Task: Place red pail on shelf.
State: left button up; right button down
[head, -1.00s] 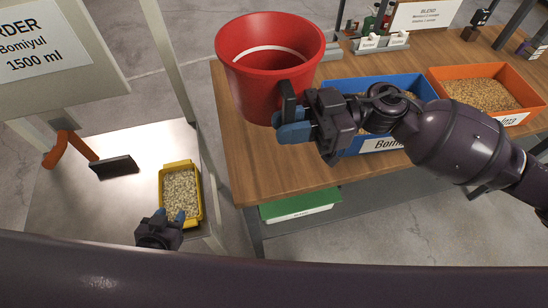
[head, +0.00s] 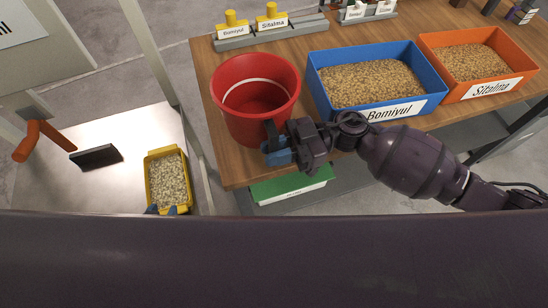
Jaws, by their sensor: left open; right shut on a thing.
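The red pail (head: 240,120) is upright at the left end of the wooden table, and its visible inside looks empty. My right gripper (head: 276,143) is shut on the pail's near right side. I cannot tell whether the pail's bottom touches the table, as its lower part hides the contact. A grey lower shelf (head: 350,184) shows under the table. My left gripper (head: 164,209) is open at the near end of a yellow tray (head: 151,180) of pale pellets. Only its blue fingertips show; my own body hides the rest.
On the wooden table (head: 212,66), a blue bin (head: 400,108) and an orange bin (head: 500,92) of grain stand right of the pail. A grey rack (head: 240,42) with yellow-topped pieces is behind it. An orange handle (head: 27,140) is at left.

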jog(key=shift+f, duration=2.05)
jog(key=c, duration=1.1)
grip_release()
jog(key=shift+o, duration=0.2)
